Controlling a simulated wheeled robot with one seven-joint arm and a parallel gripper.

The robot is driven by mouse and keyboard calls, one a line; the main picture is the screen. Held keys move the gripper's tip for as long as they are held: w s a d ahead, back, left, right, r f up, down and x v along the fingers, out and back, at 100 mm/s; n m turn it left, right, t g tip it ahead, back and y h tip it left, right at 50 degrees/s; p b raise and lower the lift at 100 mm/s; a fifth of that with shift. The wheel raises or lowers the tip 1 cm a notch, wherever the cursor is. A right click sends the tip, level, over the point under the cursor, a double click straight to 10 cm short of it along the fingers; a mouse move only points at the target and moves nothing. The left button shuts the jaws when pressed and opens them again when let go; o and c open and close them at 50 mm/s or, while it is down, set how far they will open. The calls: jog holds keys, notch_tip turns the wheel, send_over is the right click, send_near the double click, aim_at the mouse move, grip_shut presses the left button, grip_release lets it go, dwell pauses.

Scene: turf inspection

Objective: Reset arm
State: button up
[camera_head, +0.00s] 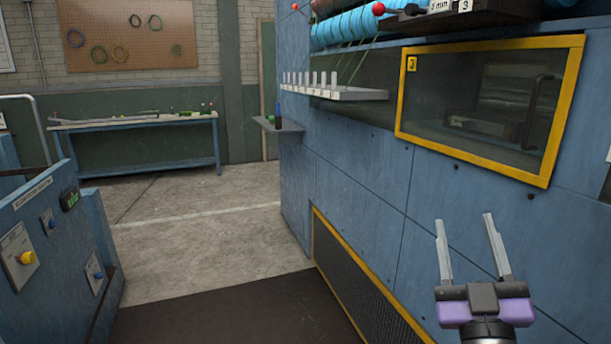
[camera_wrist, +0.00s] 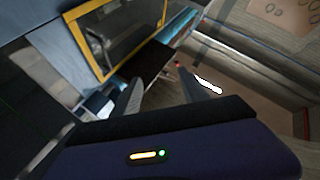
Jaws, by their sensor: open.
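My gripper (camera_head: 470,248) is at the lower right of the head view, its two long grey fingers pointing up and spread apart. Nothing is between the fingers. It stands in front of the blue machine wall (camera_head: 365,190), below the yellow-framed window (camera_head: 490,108), and appears apart from both. In the wrist view my gripper (camera_wrist: 160,95) shows as two dark fingers with a gap between them. The yellow-framed window (camera_wrist: 98,62) also shows in the wrist view, tilted, beyond the left finger.
A narrow shelf (camera_head: 350,94) with several pale upright pegs juts from the machine, left of the window. A blue control cabinet (camera_head: 50,240) stands at the left. A workbench (camera_head: 140,121) stands at the back. The concrete floor (camera_head: 190,235) between them is clear.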

jog(key=s+a+f+g+y+p, duration=0.2)
jog(key=s+a+f+g+y, duration=0.15)
jog(key=s+f, duration=1.1)
jog(key=s+f+m+g+p, duration=0.1)
jog(key=s+f+g, duration=0.2)
jog(key=s, duration=0.9)
jog(key=s+f+m+g+p, duration=0.1)
jog(key=s+f+g, duration=0.2)
jog(key=s, duration=1)
notch_tip(320, 180, down, 3)
jog(key=shift+s+a+r+m+p, duration=0.1)
jog(key=shift+s+a+m+p, duration=0.05)
jog(key=shift+a+m+p, duration=0.2)
